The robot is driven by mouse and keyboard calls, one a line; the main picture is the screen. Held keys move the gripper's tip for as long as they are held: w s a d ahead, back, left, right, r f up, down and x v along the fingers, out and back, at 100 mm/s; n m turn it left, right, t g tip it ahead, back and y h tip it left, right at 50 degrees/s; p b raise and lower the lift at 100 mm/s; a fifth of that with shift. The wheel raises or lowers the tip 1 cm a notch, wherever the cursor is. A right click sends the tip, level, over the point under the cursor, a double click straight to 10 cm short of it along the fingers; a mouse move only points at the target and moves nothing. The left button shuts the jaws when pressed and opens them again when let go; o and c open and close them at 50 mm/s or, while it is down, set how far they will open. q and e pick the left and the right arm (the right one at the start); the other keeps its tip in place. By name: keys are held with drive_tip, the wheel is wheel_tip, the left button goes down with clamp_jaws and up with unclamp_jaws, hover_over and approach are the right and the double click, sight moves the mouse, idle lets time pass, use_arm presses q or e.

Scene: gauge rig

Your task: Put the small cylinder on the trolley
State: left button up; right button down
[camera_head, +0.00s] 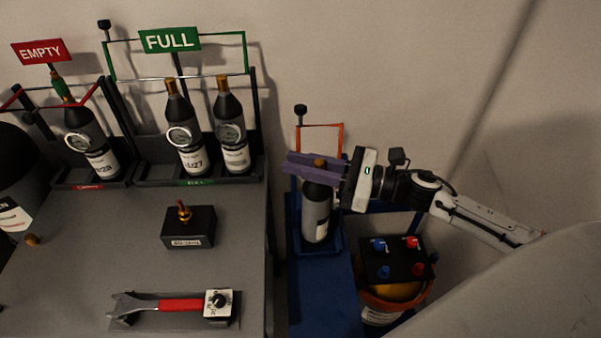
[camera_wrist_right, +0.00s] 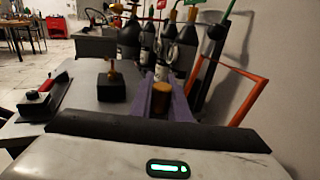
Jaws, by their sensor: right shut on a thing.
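The small cylinder (camera_head: 317,215), dark with a pale label and a brass top, is upright in the holder of the blue trolley (camera_head: 325,295). Whether its base rests on the trolley floor I cannot tell. My right gripper (camera_head: 304,165) comes in from the right, its purple fingers shut around the cylinder's neck below the brass top. In the right wrist view the brass top (camera_wrist_right: 160,103) shows between the fingers (camera_wrist_right: 163,96); the body below is hidden. My left gripper is not in view.
Left of the trolley is a grey bench (camera_head: 110,230) with a FULL rack (camera_head: 250,90) holding two gauged cylinders and an EMPTY rack holding one. A black block (camera_head: 188,232) and a red-handled wrench (camera_head: 170,305) lie on it. A bucket with a knobbed box (camera_head: 397,260) stands right of the trolley.

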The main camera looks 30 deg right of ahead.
drive_tip(key=shift+f, duration=1.15)
drive_tip(key=shift+f, duration=0.2)
drive_tip(key=c, duration=1.7)
unclamp_jaws()
drive_tip(key=shift+o, duration=0.2)
drive_tip(key=shift+s, duration=0.1)
drive_tip(key=b+v, duration=0.1)
drive_tip(key=v, duration=1.1)
drive_tip(key=shift+b, duration=0.3)
